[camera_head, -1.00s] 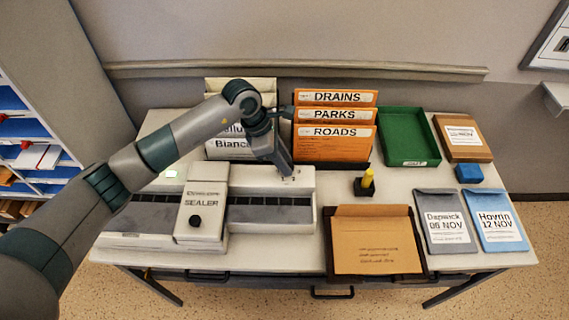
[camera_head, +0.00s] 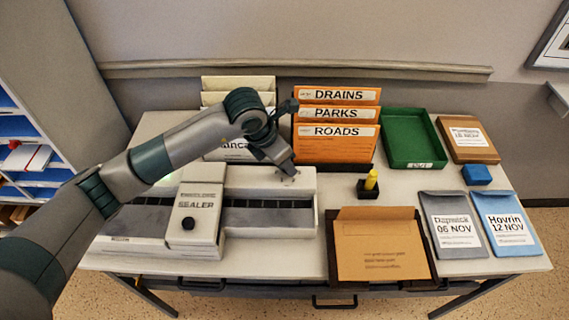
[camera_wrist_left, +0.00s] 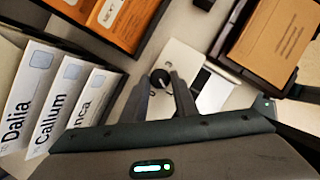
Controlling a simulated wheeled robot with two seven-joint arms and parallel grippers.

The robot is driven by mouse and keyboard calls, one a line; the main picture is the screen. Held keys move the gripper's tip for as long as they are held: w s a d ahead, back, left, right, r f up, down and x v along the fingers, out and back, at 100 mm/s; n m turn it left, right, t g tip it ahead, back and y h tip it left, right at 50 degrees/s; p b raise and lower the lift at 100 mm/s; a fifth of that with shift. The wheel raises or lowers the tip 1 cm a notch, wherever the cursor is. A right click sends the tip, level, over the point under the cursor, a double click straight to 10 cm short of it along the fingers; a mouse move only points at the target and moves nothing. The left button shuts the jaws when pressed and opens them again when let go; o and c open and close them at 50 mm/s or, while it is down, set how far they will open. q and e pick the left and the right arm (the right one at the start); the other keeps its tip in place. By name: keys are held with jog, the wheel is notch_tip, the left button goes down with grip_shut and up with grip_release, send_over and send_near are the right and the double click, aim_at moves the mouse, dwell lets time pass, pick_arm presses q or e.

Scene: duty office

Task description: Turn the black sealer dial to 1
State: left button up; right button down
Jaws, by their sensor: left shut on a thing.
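The white envelope sealer (camera_head: 208,240) stands on the left half of the desk, with a raised block lettered SEALER. The black dial (camera_wrist_left: 160,77) is on the sealer's white top and shows between my left fingertips in the left wrist view. My left gripper (camera_head: 288,172) reaches down onto the right end of the sealer and is shut on the dial. In the head view the gripper hides the dial, and only small dark marks show around the fingertips. The dial's setting cannot be read. My right gripper is not in view.
A black round knob (camera_head: 188,223) sits on the sealer's raised block. Orange folders (camera_head: 335,141) and white name folders (camera_head: 238,83) stand behind. A brown envelope (camera_head: 381,248) lies on a dark tray to the right, near a yellow-topped stamp (camera_head: 371,181) and a green tray (camera_head: 411,162).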

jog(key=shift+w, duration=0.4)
pick_arm(q)
jog(key=o, duration=1.1)
jog(key=shift+c, duration=0.2)
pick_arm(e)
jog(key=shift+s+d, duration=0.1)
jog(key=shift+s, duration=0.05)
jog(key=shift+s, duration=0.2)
pick_arm(q)
jog(key=shift+r, duration=0.15)
